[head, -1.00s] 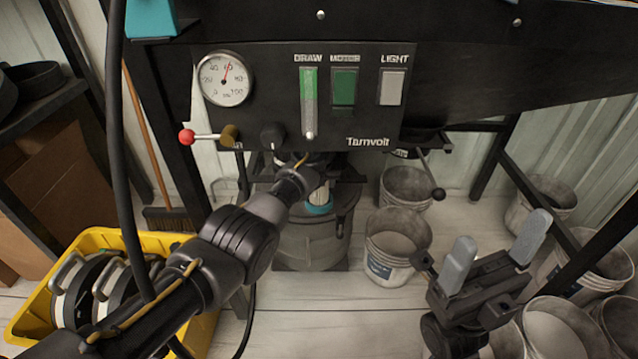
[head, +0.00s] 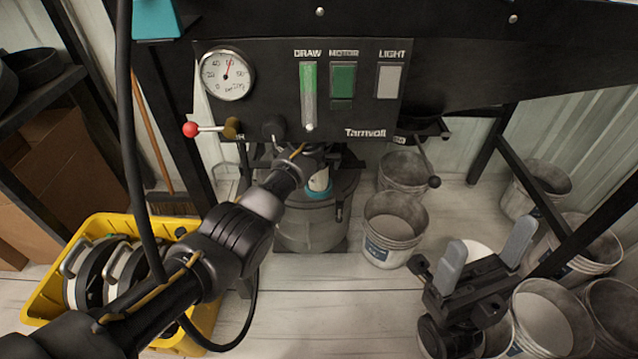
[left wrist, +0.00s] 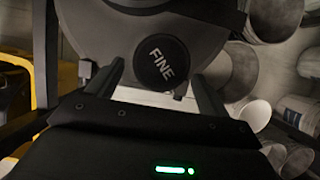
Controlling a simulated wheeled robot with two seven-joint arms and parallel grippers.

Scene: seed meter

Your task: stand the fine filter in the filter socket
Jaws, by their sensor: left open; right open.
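The fine filter (head: 319,183), white with a teal band, looks upright at the top of the grey canister (head: 310,229) under the control panel. In the left wrist view its round black end marked FINE (left wrist: 160,62) faces the camera. My left gripper (left wrist: 157,78) is open, its fingers on either side just short of that end, with no grip on it. In the head view its fingertips are hidden under the panel. The filter socket is not clearly seen; I cannot tell how the filter's foot sits. My right gripper (head: 487,250) is open and empty at the lower right.
The black panel (head: 300,105) with gauge and switches overhangs the canister. A red-knobbed lever (head: 190,129) juts out on its left. A yellow crate (head: 45,300) holds round parts. Grey buckets (head: 393,228) stand to the right. A black cable hangs at left.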

